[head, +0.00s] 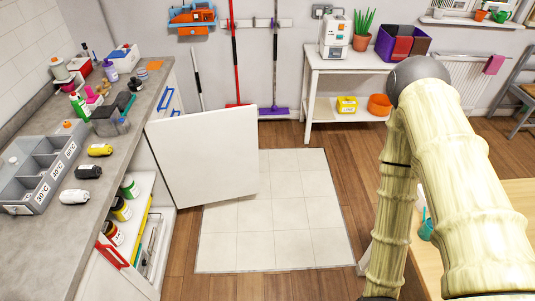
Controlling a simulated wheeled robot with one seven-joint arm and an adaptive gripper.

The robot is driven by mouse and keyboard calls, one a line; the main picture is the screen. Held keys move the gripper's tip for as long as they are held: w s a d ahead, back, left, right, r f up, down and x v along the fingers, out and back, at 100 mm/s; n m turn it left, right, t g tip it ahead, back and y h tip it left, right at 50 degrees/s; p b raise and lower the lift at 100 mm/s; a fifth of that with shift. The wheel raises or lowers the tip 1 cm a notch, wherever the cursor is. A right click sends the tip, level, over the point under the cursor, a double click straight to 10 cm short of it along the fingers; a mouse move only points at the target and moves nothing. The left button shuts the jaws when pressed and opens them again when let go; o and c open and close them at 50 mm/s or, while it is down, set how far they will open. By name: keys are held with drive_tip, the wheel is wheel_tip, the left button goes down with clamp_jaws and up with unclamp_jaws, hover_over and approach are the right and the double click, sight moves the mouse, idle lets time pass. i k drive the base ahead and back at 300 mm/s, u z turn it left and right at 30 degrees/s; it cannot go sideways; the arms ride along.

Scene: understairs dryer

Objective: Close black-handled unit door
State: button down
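The white unit door (205,155) stands wide open, swung out from the counter unit on the left over the floor. Its broad plain face is toward me. I cannot make out a black handle; it may be on the hidden far face. The open compartment (158,190) beside the door shows shelves with bottles and jars. My arm, with pale bamboo-like links and a grey joint, rises at the right, well apart from the door. My gripper is not in view.
Tiled floor (285,215) is clear right of the door. The grey counter (130,105) carries a sorting box (40,170) and bottles. A red handle (112,257) is on the near unit. A white shelf table (315,95) stands behind; a wooden table (515,195) is at right.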

sight(210, 156)
drive_tip(key=z, duration=0.3)
drive_tip(key=i, duration=3.35)
drive_tip(key=z, duration=0.15)
drive_tip(key=i, duration=1.25)
drive_tip(key=u, duration=1.95)
drive_tip(key=i, duration=0.7)
drive_tip(key=u, duration=2.2)
